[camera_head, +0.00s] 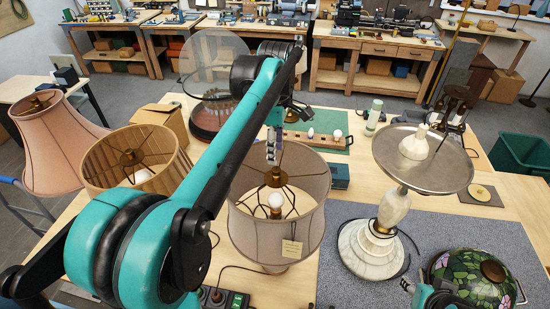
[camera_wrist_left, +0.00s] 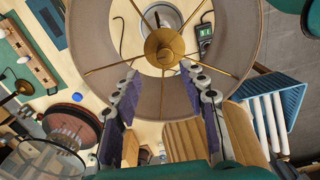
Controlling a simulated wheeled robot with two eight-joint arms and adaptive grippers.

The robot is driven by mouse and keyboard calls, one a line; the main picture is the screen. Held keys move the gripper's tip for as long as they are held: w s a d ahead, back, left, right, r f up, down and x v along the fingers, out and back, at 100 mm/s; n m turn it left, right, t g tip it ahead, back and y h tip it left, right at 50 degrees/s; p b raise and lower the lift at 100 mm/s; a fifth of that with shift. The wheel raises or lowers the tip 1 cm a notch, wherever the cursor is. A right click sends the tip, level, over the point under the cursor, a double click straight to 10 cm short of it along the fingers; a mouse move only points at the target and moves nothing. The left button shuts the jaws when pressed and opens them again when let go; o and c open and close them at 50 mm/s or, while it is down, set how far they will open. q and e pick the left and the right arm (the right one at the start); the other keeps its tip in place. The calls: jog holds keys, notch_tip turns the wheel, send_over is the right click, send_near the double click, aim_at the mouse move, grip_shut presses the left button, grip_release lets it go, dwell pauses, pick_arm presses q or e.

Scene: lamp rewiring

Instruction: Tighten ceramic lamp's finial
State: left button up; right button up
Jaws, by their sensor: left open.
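The lamp with a taupe drum shade (camera_head: 245,210) stands at the middle of the bench, a tag hanging on its shade; a bulb (camera_head: 276,200) shows inside. In the left wrist view its shade (camera_wrist_left: 245,45) surrounds a round brass finial (camera_wrist_left: 163,47) at the hub of the brass spokes. The lamp's base is mostly hidden by the shade. My left gripper (camera_head: 273,150) points down over the shade's opening. In the left wrist view my left gripper (camera_wrist_left: 160,75) is open, its purple-padded fingers apart, with nothing between them. A teal part of my right arm shows at the bottom right; its fingers are unclear.
Two other shades, pink (camera_head: 60,140) and pleated tan (camera_head: 135,165), stand at left. A marble lamp with a metal tray (camera_head: 410,160) stands right of the taupe shade. A stained-glass shade (camera_head: 475,275) lies at bottom right on a grey mat (camera_head: 345,285). A green mat lies behind.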

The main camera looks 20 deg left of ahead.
aim_at(275, 169)
pick_arm(q)
jog(key=shift+s+d+f, duration=0.2)
jog(key=shift+s+f, duration=0.15)
jog(key=shift+f, duration=0.15)
jog(key=shift+s+d+f, duration=0.15)
jog(key=shift+s+f, duration=0.2)
jog(key=shift+f, duration=0.1)
jog(key=f, duration=0.3)
jog(key=w+f+p, duration=0.1)
jog(key=f, duration=0.1)
jog(key=shift+a+f, duration=0.15)
jog(key=shift+a, duration=0.1)
jog(key=shift+s+d, duration=0.2)
jog(key=shift+s, duration=0.15)
jog(key=shift+c, duration=0.4)
jog(key=shift+w+a, duration=0.1)
grip_shut()
